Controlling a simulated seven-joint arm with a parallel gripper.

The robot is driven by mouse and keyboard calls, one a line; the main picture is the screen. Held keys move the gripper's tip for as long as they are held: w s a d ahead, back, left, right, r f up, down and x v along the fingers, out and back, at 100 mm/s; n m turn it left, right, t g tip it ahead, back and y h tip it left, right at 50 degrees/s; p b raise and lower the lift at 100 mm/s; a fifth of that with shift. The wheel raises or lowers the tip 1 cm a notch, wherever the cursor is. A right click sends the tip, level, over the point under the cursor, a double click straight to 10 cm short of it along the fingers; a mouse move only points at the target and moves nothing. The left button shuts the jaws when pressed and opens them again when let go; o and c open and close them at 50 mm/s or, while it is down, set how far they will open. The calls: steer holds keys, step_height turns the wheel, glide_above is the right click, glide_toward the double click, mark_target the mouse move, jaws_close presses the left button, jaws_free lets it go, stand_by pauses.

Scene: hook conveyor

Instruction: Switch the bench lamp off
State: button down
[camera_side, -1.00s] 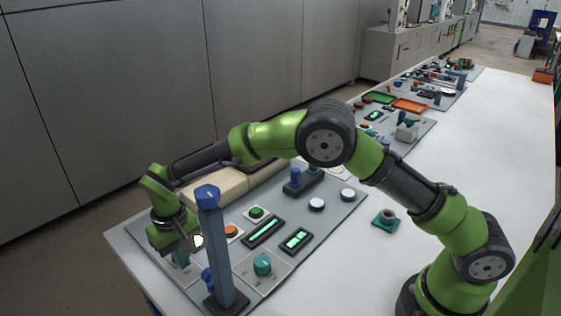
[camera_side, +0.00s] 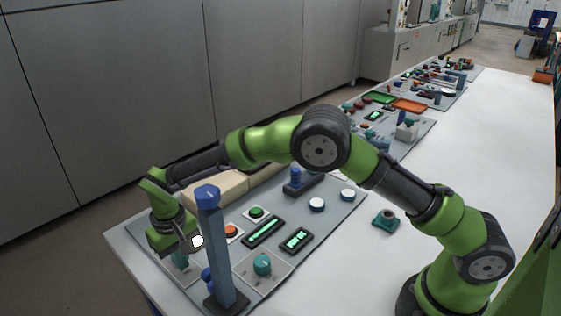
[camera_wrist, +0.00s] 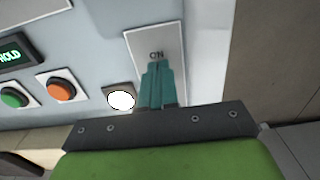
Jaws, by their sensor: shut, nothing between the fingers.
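A small round lamp (camera_side: 197,241) glows white beside my gripper on the near left of the grey panel. It also shows bright white in the wrist view (camera_wrist: 121,99). The light switch plate (camera_wrist: 135,42), marked "ON", lies under my fingers, and its far part shows in the wrist view. My gripper (camera_wrist: 157,66) is shut and empty, its teal fingers together and pointing down at the plate just below the "ON" mark. In the side view my gripper (camera_side: 180,262) is low over the plate. The switch's lever is hidden or cannot be told from the fingers; contact is unclear.
A tall blue post (camera_side: 214,245) stands close to my gripper's right. Orange (camera_side: 232,231) and green (camera_side: 257,212) buttons, lit displays (camera_side: 264,232) and a teal knob (camera_side: 262,264) lie further right. Beige blocks (camera_side: 222,190) line the back.

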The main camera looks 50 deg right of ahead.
steer(key=shift+w, duration=0.85)
step_height(320, 180, up, 7)
steer(key=s, duration=0.1)
stand_by(0.5)
steer(key=s+d+r+m+t+y, duration=0.1)
steer(key=s+d+r, duration=0.3)
steer(key=d+r, duration=0.35)
steer(key=s+d+r+m+t+y, duration=0.1)
steer(key=s+d+r+t, duration=0.1)
steer(key=s+d+r, duration=0.35)
steer(key=s+d+r+m+t, duration=0.1)
steer(key=s+d+t, duration=0.1)
steer(key=s+d, duration=0.3)
steer(key=s+d+r+m+t, duration=0.1)
steer(key=s+d, duration=0.3)
steer(key=s, duration=0.6)
steer(key=shift+s+d+r+t, duration=0.35)
steer(key=shift+d+t, duration=0.05)
steer(key=shift+t, duration=0.2)
